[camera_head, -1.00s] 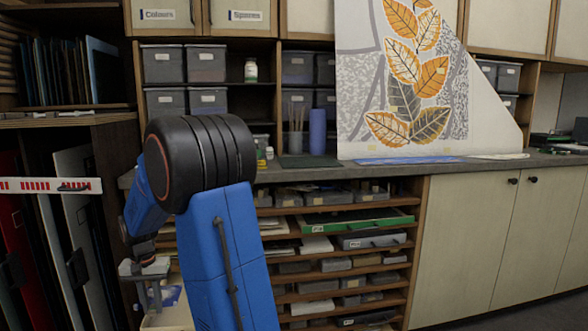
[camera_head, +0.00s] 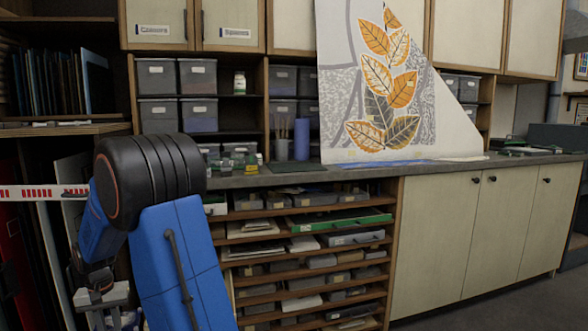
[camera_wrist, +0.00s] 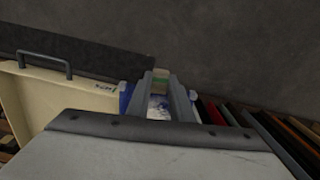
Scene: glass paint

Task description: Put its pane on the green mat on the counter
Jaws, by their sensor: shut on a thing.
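My gripper (camera_head: 100,299) is low at the left in the head view, below the counter's height. A dark green mat (camera_head: 298,166) lies flat on the grey counter (camera_head: 440,167), in front of a blue roll and a brush pot. The gripper is left of the mat and apart from it.
Small bottles (camera_head: 240,158) stand on the counter left of the mat. A tall leaf-patterned panel (camera_head: 345,110) leans at the back, right of the mat. A rack of trays (camera_head: 300,265) is below the counter. The wrist view shows a cream drawer (camera_wrist: 40,105) and upright coloured sheets (camera_wrist: 270,130).

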